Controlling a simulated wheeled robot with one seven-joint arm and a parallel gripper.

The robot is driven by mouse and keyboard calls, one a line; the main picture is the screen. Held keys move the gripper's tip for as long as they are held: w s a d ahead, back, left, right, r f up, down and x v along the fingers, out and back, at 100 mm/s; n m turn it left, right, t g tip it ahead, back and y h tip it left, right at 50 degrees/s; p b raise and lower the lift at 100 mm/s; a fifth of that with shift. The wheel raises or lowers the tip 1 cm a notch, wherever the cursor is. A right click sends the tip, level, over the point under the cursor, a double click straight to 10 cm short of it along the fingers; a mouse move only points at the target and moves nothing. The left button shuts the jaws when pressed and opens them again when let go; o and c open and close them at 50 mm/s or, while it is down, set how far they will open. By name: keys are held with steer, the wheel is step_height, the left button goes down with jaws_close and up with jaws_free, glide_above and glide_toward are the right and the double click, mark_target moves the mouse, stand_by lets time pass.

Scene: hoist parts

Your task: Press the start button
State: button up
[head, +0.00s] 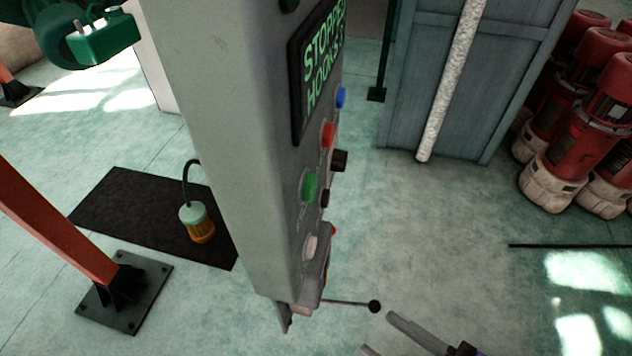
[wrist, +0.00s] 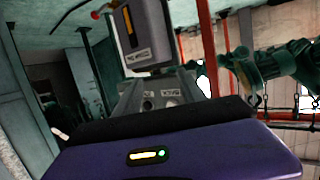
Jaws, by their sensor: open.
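The grey control column (head: 225,130) stands in the middle of the head view, seen at a steep angle. Its face carries a green button (head: 309,187), a red button (head: 328,134) above it and a blue button (head: 341,97) higher up. The small labels are too small to read, so I cannot confirm which is start. A dark screen (head: 318,60) above shows green text beginning "STOPPED" and "HOOKS". My gripper (head: 377,333) is at the bottom edge, below and right of the buttons, apart from the column. Its fingers are open and empty; the rest is cut off.
A black knob on a thin rod (head: 374,306) juts from the column's lower end near my gripper. Red-and-white machines (head: 575,125) stand at right. Green machinery (wrist: 265,65) shows in the wrist view.

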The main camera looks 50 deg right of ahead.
jaws_close()
stand_by(1.4)
